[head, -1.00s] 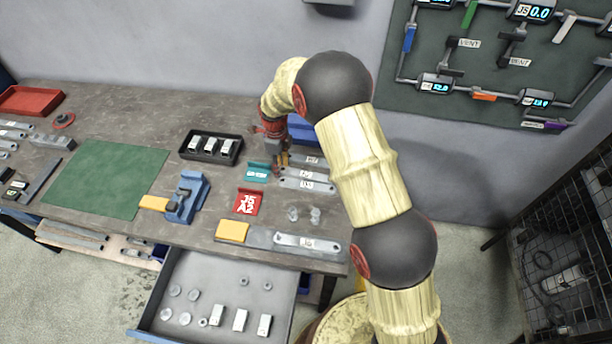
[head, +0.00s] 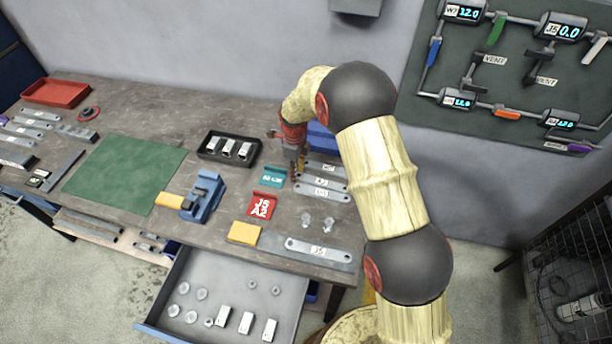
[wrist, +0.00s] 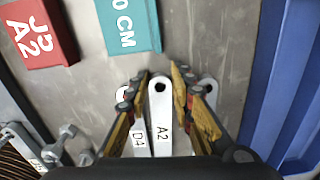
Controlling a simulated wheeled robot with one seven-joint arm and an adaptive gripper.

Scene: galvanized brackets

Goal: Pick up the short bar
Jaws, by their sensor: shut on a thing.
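My gripper (head: 300,171) is at the left ends of several flat grey bars on the bench, beside a teal block. In the wrist view my gripper (wrist: 160,92) has its yellow-padded fingers on both sides of a pale bar labelled A2 (wrist: 161,108) and is shut on it. The bar's holed end shows between the fingertips; its far part is hidden below. I cannot tell whether it is clear of the bench. A bar labelled D4 (wrist: 138,135) lies close on its left, and another bar (wrist: 209,88) shows on its right, partly behind a finger.
The teal block (head: 272,177) and a red block (head: 262,206) stand near the bars. A blue bin (head: 322,139) is behind my arm; its ribbed side fills the wrist view's right. A black tray (head: 205,152) sits left. An open drawer (head: 290,268) juts out below the bench.

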